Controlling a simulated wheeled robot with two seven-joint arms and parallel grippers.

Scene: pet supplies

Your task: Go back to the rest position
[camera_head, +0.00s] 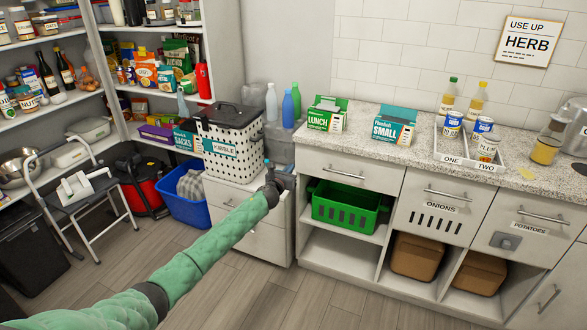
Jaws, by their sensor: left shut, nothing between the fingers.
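My left arm, in a green sleeve, comes in from the lower left and reaches toward the middle of the head view. My left gripper (269,172) is at its end, small and dark, shut with nothing in it. It shows in front of the right side of the white-and-black bin labelled KIBBLE (232,150). I cannot tell whether the two touch. My right gripper is not in view.
A counter (360,150) with boxes, bottles and a tray of cans runs along the right. A green basket (345,205) sits in the open shelf below. A step stool (85,190) and a blue tub (185,205) stand at left. Floor is clear in front.

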